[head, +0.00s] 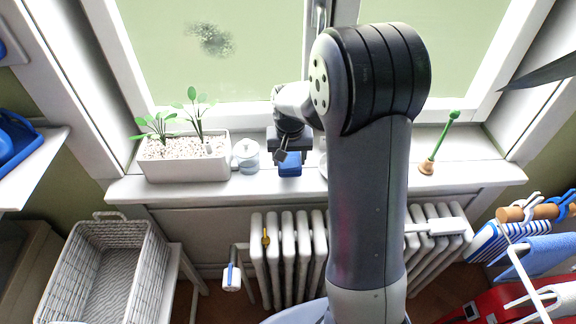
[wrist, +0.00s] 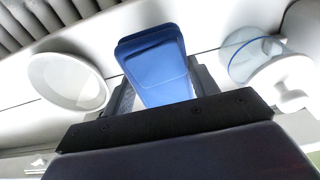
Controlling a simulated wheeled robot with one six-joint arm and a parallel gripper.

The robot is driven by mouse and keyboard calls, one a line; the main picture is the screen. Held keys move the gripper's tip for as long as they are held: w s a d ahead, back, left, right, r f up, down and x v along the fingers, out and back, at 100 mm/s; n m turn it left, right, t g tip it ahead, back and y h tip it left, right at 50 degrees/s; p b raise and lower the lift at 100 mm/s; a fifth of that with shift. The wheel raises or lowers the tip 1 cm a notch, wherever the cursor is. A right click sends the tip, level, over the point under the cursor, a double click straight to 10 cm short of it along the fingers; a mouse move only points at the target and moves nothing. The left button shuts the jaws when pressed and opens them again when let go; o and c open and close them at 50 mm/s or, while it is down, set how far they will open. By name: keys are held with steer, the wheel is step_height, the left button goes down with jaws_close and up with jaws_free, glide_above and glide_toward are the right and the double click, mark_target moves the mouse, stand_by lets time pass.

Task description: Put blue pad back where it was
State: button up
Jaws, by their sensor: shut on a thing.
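The blue pad (head: 290,162) is at the windowsill (head: 470,175), between a small lidded jar and a white dish. My gripper (head: 287,153) is above it, pointing down, shut on the pad. In the wrist view the blue pad (wrist: 158,65) sits between my two dark fingers (wrist: 160,92). I cannot tell whether the pad's lower end touches the sill.
A glass jar with a white lid (head: 246,155) stands close left of the pad; a white round dish (wrist: 68,82) is close on its other side. A white planter (head: 186,160) stands further left. A green-handled tool (head: 440,142) stands far right. A radiator (head: 285,245) is below.

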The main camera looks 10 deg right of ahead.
mark_target(289, 166)
steer(key=shift+f, duration=1.65)
steer(key=shift+f, duration=0.15)
steer(key=o, duration=1)
steer(key=shift+o, duration=0.2)
steer(key=r, duration=0.4)
steer(key=s+r, duration=0.1)
steer(key=r, duration=0.7)
steer(key=shift+s+a+r, duration=0.1)
steer(key=shift+s+r, duration=0.05)
steer(key=shift+s, duration=0.1)
